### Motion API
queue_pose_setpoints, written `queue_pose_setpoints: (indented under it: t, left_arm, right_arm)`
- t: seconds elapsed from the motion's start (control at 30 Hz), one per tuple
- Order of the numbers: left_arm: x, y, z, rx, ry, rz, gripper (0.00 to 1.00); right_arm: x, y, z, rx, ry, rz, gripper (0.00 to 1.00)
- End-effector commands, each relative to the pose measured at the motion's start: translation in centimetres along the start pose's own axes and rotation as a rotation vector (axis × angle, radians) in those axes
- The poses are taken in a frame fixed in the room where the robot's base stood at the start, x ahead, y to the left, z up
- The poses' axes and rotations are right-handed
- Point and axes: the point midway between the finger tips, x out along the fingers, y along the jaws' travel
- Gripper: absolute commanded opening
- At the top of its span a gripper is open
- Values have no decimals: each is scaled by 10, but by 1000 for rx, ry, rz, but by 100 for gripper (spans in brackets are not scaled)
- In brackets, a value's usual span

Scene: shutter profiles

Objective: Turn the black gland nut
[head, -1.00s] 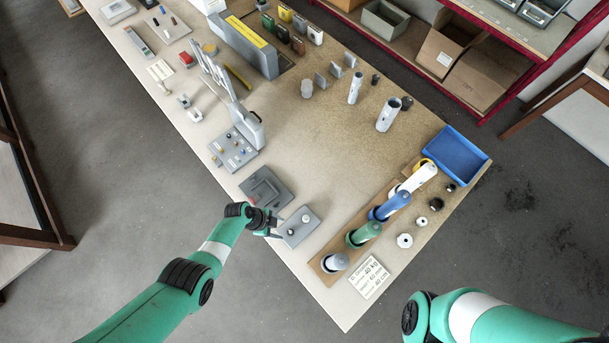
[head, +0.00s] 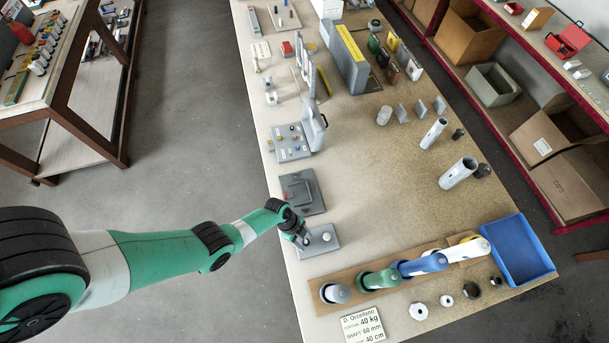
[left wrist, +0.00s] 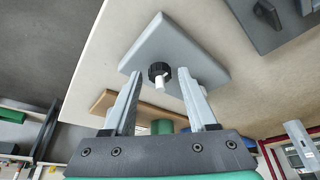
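The black gland nut (left wrist: 159,70) is a ribbed black ring with a white stub through it, on a grey plate (left wrist: 178,45) in the left wrist view. In the head view the same plate (head: 318,249) lies near the bench's left edge, and my gripper seems to hide the nut. My left gripper (left wrist: 161,74) is open. In the left wrist view its fingertips appear on either side of the nut, with a gap on both sides. In the head view my left gripper (head: 303,241) is over the plate's left part. My right gripper is not in view.
A darker grey fixture (head: 301,192) lies just behind the plate. In front, a wooden board (head: 325,302) holds several coloured cylinders, with a label card (head: 362,326) beside it. A blue tray (head: 523,249) is at the right. The bench middle is mostly clear.

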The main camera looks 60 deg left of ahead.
Motion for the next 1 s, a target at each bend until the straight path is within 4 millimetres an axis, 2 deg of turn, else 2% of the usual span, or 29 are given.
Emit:
queue_pose_setpoints:
  t: [0.03, 0.3, 0.67, 1.0]
  left_arm:
    - [0, 0, 0, 0, 0, 0, 46]
    - [0, 0, 0, 0, 0, 0, 0]
    - [0, 1, 0, -18, -1, -6, 0]
    - [0, 3, 0, -172, -2, -71, 0]
  right_arm:
    - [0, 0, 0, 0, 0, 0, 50]
    - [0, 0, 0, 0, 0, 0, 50]
    - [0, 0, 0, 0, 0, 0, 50]
    - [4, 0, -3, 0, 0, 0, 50]
